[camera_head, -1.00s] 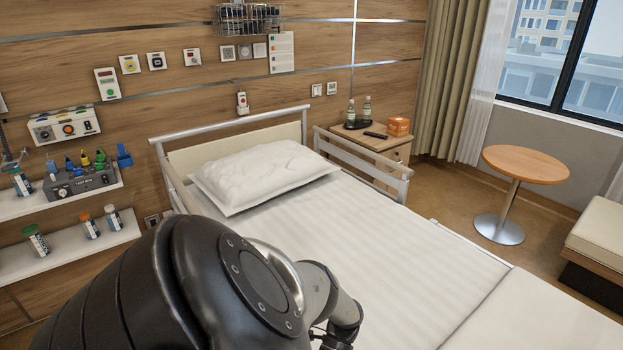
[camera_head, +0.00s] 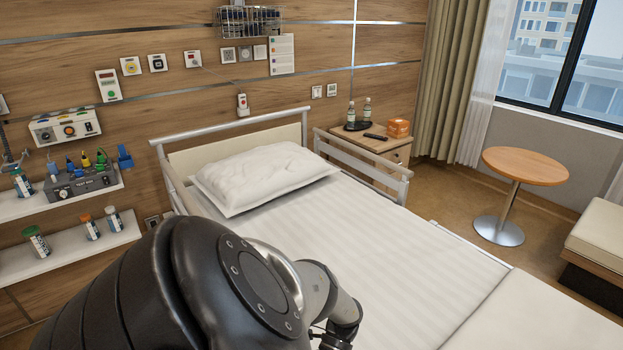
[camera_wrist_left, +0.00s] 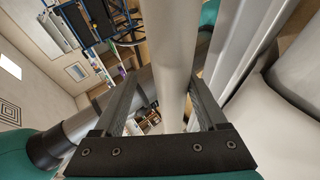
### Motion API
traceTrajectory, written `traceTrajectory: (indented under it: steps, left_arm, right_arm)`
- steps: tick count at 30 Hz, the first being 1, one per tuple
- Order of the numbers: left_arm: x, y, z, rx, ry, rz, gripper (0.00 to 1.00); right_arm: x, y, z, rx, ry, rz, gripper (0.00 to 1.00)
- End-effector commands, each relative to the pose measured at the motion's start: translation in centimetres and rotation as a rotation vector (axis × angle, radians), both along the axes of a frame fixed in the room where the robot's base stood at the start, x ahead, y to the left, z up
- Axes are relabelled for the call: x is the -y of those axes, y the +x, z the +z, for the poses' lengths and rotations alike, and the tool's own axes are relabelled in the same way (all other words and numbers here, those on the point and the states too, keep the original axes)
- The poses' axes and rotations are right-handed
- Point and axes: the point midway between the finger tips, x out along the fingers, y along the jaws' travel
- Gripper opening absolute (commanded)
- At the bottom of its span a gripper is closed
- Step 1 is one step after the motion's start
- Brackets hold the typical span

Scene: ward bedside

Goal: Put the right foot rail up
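The bed (camera_head: 372,262) runs from the pillow to the lower right. On its far side, a rail (camera_head: 462,238) towards the foot lies low, along the mattress edge. My left arm covers the near side of the bed. Only a dark part near its left gripper shows at the bottom edge. In the left wrist view, the two fingers of my left gripper (camera_wrist_left: 163,95) lie either side of a pale round bar (camera_wrist_left: 170,50). I cannot tell whether they press on it, or which rail it belongs to. My right gripper is not in view.
The head-end rails stand raised, left (camera_head: 172,180) and right (camera_head: 372,166). A bedside cabinet (camera_head: 395,152) stands beyond the right one. A round table (camera_head: 526,165) stands by the window, with open floor around it. Wall shelves (camera_head: 75,252) hold bottles at the left.

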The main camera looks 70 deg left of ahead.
Motion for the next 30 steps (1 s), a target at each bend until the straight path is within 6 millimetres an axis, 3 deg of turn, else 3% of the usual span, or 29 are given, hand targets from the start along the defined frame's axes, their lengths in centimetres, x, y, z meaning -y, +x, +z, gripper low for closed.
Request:
traceTrajectory:
  steps: [11,24,30]
  left_arm:
    - [-0.6,0.7,0.4,-0.001,-0.001,-0.002,0.72]
    - [-6.2,7.2,5.3,0.005,0.003,0.003,0.72]
    - [-7.6,9.0,6.9,0.002,0.002,0.001,0.72]
  right_arm:
    - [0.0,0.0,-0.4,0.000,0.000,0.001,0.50]
    - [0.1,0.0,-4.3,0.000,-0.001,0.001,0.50]
    - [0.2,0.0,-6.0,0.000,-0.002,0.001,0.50]
